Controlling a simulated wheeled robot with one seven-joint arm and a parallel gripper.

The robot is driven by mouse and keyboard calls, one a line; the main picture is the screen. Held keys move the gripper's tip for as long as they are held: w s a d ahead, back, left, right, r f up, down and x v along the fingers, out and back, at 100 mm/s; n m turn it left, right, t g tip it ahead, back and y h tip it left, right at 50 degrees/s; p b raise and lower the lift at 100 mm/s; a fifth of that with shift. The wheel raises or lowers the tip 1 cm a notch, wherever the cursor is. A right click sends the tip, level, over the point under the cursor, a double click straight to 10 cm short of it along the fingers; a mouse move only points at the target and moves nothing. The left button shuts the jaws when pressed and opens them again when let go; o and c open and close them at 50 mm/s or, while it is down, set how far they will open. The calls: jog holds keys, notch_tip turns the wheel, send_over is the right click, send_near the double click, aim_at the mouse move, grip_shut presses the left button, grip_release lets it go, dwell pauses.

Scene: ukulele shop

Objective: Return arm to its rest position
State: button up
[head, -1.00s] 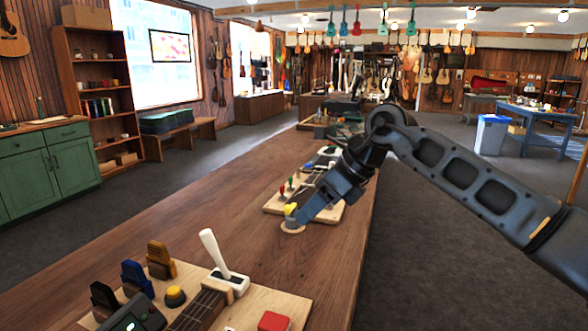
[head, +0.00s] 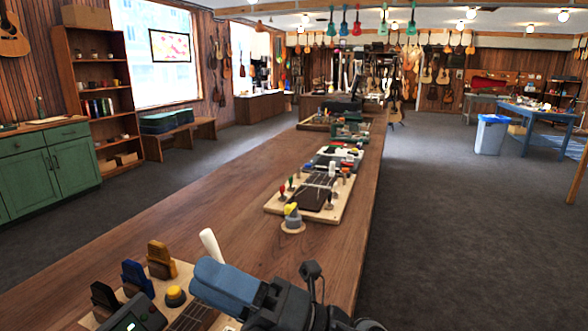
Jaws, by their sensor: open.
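My gripper (head: 208,276) is low at the bottom centre of the head view, with its blue-grey fingers pointing left. It is over the near wooden board (head: 172,268), in front of the white lever (head: 211,244). The fingers appear side-on, and nothing shows held between them. My dark wrist (head: 285,305) runs down out of the frame at the bottom. The gripper hides the lower part of the lever and much of the board's right side. I cannot tell whether it touches them.
The long wooden bench (head: 210,215) runs away from me. A yellow-topped knob (head: 292,216) stands on it beside a second board (head: 328,212). The near board has a yellow button (head: 175,295) and orange, blue and black clips. Grey floor (head: 470,220) is clear to the right.

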jog(key=s+d+f+n+t+h, duration=0.4)
jog(key=s+d+n+h, duration=0.3)
jog(key=s+d+n, duration=0.3)
jog(key=s+d+f+n+t+h, duration=0.3)
jog(key=s+d+f+n+h, duration=0.2)
jog(key=s+d+n+h, duration=0.3)
jog(key=s+d+f+n+t+h, duration=0.4)
jog(key=s+d+n+h, duration=0.4)
jog(key=s+d+n, duration=0.5)
jog(key=s+f+n, duration=0.1)
jog(key=s+n, duration=0.1)
jog(key=shift+s+f+t, duration=0.25)
jog(key=shift+s+t, duration=0.05)
jog(key=shift+s, duration=0.1)
